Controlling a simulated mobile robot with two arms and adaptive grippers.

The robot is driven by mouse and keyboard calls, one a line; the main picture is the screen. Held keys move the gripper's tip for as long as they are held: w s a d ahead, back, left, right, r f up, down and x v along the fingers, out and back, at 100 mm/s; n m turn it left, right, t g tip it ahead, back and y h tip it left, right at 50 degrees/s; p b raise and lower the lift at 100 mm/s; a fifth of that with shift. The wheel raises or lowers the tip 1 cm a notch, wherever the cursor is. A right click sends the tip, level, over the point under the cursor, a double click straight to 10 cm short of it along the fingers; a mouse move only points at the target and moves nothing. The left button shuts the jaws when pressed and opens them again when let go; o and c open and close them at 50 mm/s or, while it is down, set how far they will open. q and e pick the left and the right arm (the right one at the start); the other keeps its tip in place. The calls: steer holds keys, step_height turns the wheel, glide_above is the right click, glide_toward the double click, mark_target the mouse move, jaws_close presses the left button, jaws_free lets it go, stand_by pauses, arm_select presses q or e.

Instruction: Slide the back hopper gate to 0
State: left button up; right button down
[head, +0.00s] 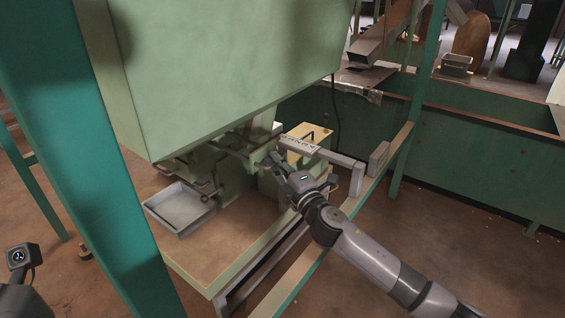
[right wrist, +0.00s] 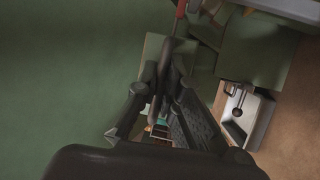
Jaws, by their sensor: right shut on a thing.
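The large pale green hopper (head: 215,70) fills the upper middle of the head view. My right gripper (head: 275,161) reaches in under its lower right edge, beside a numbered scale strip (head: 299,143) whose marks are too small to read. In the right wrist view my right gripper (right wrist: 162,92) is shut on a dark, curved gate handle (right wrist: 166,62) that stands between its fingers. The gate plate itself is mostly hidden, so its position on the scale cannot be told. My left gripper is out of view; only part of my left arm shows at the lower left.
A grey metal tray (head: 180,208) sits on the bench left of the mechanism. A teal post (head: 85,150) crosses the left side. A grey rail (head: 335,156) runs right of the gripper. A green trough wall (head: 470,150) stands behind, with open floor at the lower right.

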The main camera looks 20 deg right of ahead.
steer(key=shift+r, duration=0.1)
steer(key=c, duration=2)
jaws_free()
steer(key=shift+w, duration=0.2)
steer(key=shift+a, duration=0.1)
steer(key=shift+s+f, duration=0.2)
steer(key=shift+s, duration=0.05)
steer(key=v, duration=1.1)
steer(key=shift+s, duration=0.25)
steer(key=shift+f, duration=0.1)
